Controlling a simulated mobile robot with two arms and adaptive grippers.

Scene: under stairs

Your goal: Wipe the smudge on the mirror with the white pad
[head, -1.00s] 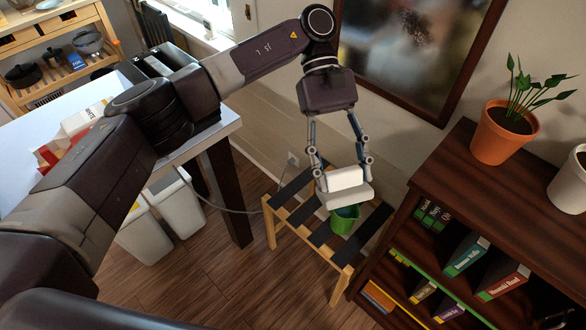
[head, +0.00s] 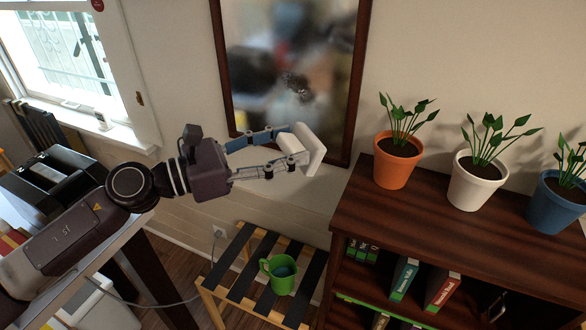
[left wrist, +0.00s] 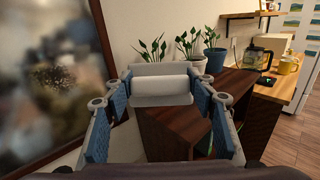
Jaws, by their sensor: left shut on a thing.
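My left gripper (head: 285,148) is shut on the white pad (head: 312,150), a pale block with a grip part between the fingers. In the left wrist view the pad (left wrist: 161,88) sits between both fingers. The mirror (head: 290,60) hangs on the wall in a dark wooden frame. A dark speckled smudge (head: 297,84) shows on its glass, above the pad in the head view. The pad is near the mirror's lower part; I see no clear contact with the glass. In the left wrist view the mirror (left wrist: 50,70) is at the left. My right gripper is not in view.
A dark bookshelf (head: 450,230) with potted plants, the nearest in an orange pot (head: 397,162), stands right of the mirror. A slatted bench (head: 240,277) with a green mug (head: 279,274) is below. A table with dark boxes (head: 50,172) is at left.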

